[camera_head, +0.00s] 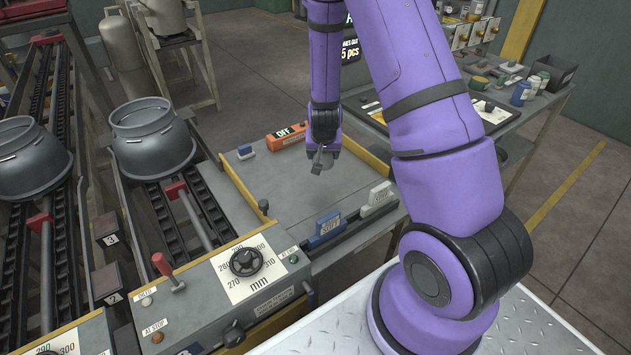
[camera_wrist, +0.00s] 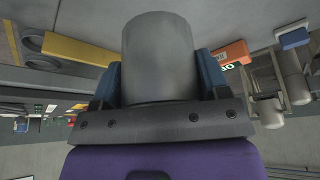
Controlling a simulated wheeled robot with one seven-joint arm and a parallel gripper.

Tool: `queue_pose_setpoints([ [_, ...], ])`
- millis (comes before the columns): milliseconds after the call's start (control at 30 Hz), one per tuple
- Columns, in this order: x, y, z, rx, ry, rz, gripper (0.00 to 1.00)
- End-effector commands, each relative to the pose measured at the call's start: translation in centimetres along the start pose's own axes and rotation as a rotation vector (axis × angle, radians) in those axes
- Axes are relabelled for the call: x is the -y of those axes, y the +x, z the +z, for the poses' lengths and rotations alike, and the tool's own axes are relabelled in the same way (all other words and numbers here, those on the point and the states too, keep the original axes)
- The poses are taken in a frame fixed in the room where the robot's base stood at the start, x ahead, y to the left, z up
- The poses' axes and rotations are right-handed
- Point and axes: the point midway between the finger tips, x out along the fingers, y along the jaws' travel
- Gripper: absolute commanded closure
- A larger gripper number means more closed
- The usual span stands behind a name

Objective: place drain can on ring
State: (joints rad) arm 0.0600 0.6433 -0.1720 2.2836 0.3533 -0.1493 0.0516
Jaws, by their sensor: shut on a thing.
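My gripper (camera_head: 322,160) hangs low over the grey bench top, near the orange box marked OFF. In the wrist view my gripper (camera_wrist: 160,76) is shut on a plain grey cylinder, the drain can (camera_wrist: 159,45), with a blue finger on each side of it. The can fills the middle of that view. In the head view the can is too small and too covered by the gripper to make out well. I cannot tell which thing is the task's ring. Two dark round shapes (camera_wrist: 32,43) show at the left of the wrist view.
The orange OFF box (camera_head: 285,135) stands behind my gripper. Blue (camera_head: 327,228) and white (camera_head: 379,197) blocks stand at the bench's front. A dial panel (camera_head: 245,263) is at front left. Grey collared shells (camera_head: 150,150) sit on rails at left. The bench middle is clear.

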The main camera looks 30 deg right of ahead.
Motion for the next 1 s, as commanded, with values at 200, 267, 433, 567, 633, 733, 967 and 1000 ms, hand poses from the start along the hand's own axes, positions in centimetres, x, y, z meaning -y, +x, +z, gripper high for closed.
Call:
queue_pose_setpoints([
  [200, -0.2, 3.3, 1.4, 0.004, 0.007, 0.004, 0.56],
  [267, -0.2, 3.9, 1.6, 0.002, 0.007, 0.003, 0.56],
  [433, -0.1, 4.9, 2.0, 0.000, 0.005, 0.002, 0.56],
  [567, -0.1, 5.7, 2.4, 0.002, 0.005, 0.002, 0.56],
  [633, -0.2, 6.5, 2.7, 0.003, 0.006, 0.003, 0.56],
  [733, -0.1, 7.7, 3.2, 0.003, 0.005, 0.002, 0.56],
  [967, -0.1, 8.7, 3.6, 0.000, 0.005, 0.001, 0.56],
  [1000, -0.1, 8.7, 3.6, 0.000, 0.005, 0.001, 0.56],
])
